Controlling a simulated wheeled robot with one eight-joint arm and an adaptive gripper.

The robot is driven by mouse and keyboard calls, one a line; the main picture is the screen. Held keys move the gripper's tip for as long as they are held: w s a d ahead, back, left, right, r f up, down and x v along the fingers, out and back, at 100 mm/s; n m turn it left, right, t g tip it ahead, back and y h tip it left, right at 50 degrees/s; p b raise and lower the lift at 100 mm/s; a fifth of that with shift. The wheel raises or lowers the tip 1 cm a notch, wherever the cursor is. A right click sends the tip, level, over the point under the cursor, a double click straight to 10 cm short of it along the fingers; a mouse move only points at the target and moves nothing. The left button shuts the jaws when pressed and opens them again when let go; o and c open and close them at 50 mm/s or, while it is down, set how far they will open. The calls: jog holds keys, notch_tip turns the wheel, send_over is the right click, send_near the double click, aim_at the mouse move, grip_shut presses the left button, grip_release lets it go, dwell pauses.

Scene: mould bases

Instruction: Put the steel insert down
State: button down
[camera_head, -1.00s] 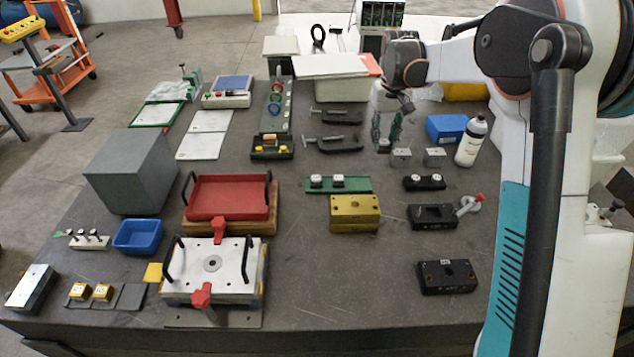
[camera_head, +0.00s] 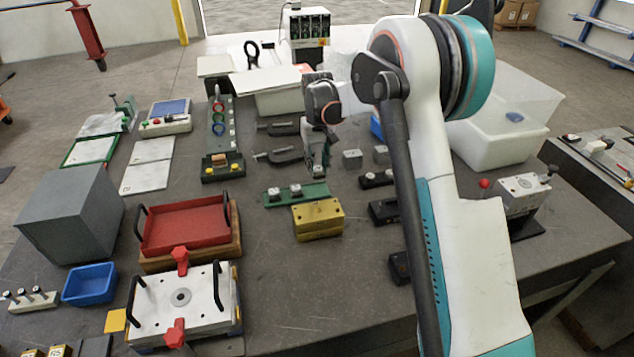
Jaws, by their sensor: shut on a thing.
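My gripper (camera_head: 317,172) points down over the middle of the table, just behind the green base (camera_head: 298,193). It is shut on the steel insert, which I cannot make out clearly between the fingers. Two white-topped pieces stand on the green base. Two grey steel blocks (camera_head: 352,159) (camera_head: 381,154) stand on the table to the right of my gripper. A yellow mould base (camera_head: 318,219) lies in front of the green base. Whether the held insert touches anything is too small to tell.
Black mould bases (camera_head: 383,212) stand to the right, partly hidden by my arm. Black clamps (camera_head: 277,157) lie to the left of my gripper. A red tray (camera_head: 186,226) and a white plate with handles (camera_head: 183,300) stand front left. The table's front middle is clear.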

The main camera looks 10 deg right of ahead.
jog(key=shift+f+b, duration=0.5)
jog(key=shift+f, duration=2.45)
jog(key=shift+f, duration=0.15)
jog(key=c, duration=1.2)
grip_release()
jog(key=shift+c, duration=0.2)
